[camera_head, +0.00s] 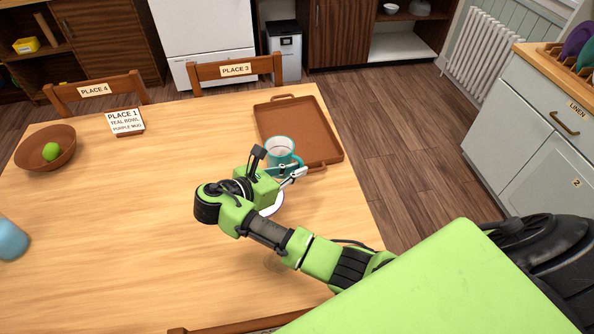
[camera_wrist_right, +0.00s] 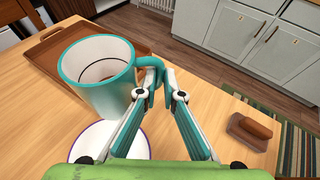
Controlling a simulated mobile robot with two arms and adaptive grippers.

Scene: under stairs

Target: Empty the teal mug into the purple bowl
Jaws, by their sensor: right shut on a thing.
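The teal mug (camera_head: 280,150) is near the front edge of the brown tray and looks upright; it also shows in the right wrist view (camera_wrist_right: 95,88). My right gripper (camera_head: 300,173) is shut on its handle (camera_wrist_right: 150,72). A dark ring shows inside the mug, but I cannot tell what the contents are. A white bowl with a purple rim (camera_wrist_right: 92,140) is on the table beside the mug, close under my right gripper. In the head view my right arm mostly hides this bowl (camera_head: 273,207). My left gripper is not in view.
The brown tray (camera_head: 325,150) lies at the table's right edge. A brown bowl with a green fruit (camera_head: 50,151), a sign card (camera_head: 126,122) and a blue vessel (camera_head: 11,240) are to the left. A brown-handled block (camera_wrist_right: 250,130) lies on the table. The table's middle is clear.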

